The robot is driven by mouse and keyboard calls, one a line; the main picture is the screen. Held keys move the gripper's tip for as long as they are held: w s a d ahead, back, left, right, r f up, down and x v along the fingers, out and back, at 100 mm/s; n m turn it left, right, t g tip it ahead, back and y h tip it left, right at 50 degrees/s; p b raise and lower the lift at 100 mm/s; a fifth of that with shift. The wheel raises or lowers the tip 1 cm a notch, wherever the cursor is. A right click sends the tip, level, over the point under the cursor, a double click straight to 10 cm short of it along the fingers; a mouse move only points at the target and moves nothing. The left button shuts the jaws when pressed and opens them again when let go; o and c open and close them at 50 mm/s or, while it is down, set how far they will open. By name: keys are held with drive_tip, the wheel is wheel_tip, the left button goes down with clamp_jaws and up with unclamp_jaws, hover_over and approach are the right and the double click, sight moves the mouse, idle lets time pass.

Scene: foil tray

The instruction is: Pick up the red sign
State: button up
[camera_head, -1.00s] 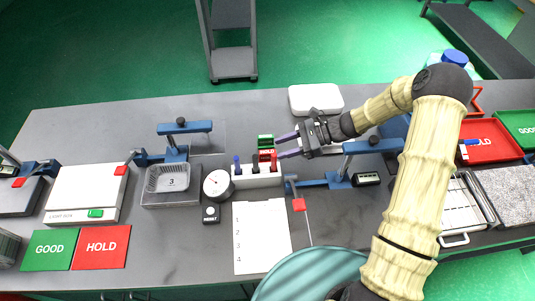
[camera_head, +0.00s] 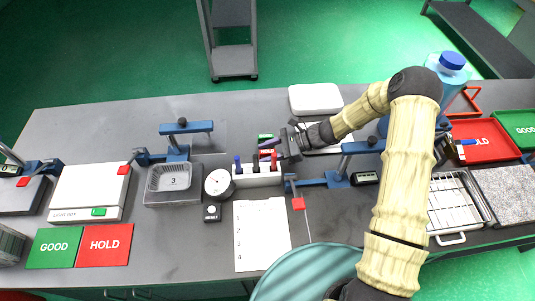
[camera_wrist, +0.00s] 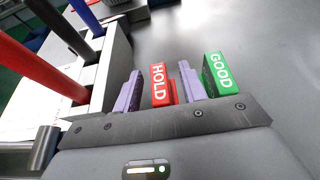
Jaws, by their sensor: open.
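The red sign (camera_wrist: 158,84) is a small upright block with white HOLD lettering. In the wrist view it stands between the two purple fingers of my gripper (camera_wrist: 160,78), with a visible gap on each side. My gripper is open. In the head view my gripper (camera_head: 267,149) is low behind the white marker holder, and the red sign is mostly hidden there by the fingers and markers. A green GOOD sign (camera_wrist: 219,75) stands just right of the right finger; its top also shows in the head view (camera_head: 265,137).
The white holder (camera_head: 257,177) with blue, black and red markers stands close in front of my gripper. A round dial (camera_head: 217,183) is left of it, a blue clamp stand (camera_head: 338,178) right. Flat green GOOD and red HOLD (camera_head: 104,246) mats lie front left.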

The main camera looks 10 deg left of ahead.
sight(268, 151)
drive_tip(key=shift+c, duration=0.2)
clamp_jaws()
idle(0.3)
wheel_tip(268, 151, up, 10)
drive_tip(key=shift+r+b, duration=0.1)
drive_tip(key=shift+b, duration=0.45)
idle(0.3)
